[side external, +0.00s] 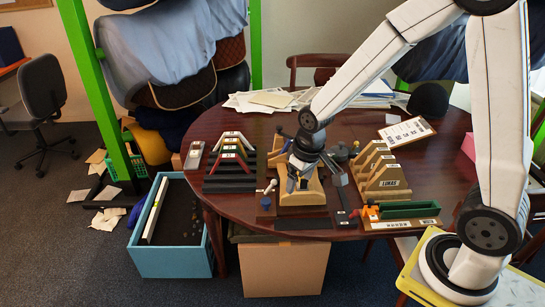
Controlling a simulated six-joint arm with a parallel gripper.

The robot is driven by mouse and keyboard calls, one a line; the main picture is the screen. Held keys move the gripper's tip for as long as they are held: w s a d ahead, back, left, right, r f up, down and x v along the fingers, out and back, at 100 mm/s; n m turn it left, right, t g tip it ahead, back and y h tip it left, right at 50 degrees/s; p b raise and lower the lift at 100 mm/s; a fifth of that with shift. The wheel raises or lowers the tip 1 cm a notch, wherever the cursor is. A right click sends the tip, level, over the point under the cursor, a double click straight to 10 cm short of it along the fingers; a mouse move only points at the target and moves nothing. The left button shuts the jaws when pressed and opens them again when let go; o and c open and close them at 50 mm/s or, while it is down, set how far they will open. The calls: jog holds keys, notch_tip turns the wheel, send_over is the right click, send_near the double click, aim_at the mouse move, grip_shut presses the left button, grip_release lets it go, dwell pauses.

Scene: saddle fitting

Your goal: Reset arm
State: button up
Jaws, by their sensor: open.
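My gripper (298,182) points down over the middle of the dark wooden table (440,165). It is open. It is in front of and above a light wooden stand (311,190), which it partly hides. I cannot tell whether the fingers touch the stand, and I see nothing held between them.
Stepped dark racks with coloured strips (228,165) stand left of my gripper. Wooden wedge stands (388,178) and a green tray (408,209) are to the right. Papers (270,98), a clipboard (406,131) and a dark round object (429,100) lie farther back. A blue bin (172,262) is on the floor.

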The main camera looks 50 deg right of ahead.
jog(key=s+a+r, duration=0.1)
jog(key=s, duration=0.7)
jog(key=shift+s+r+t, duration=0.15)
jog(key=shift+t, duration=0.25)
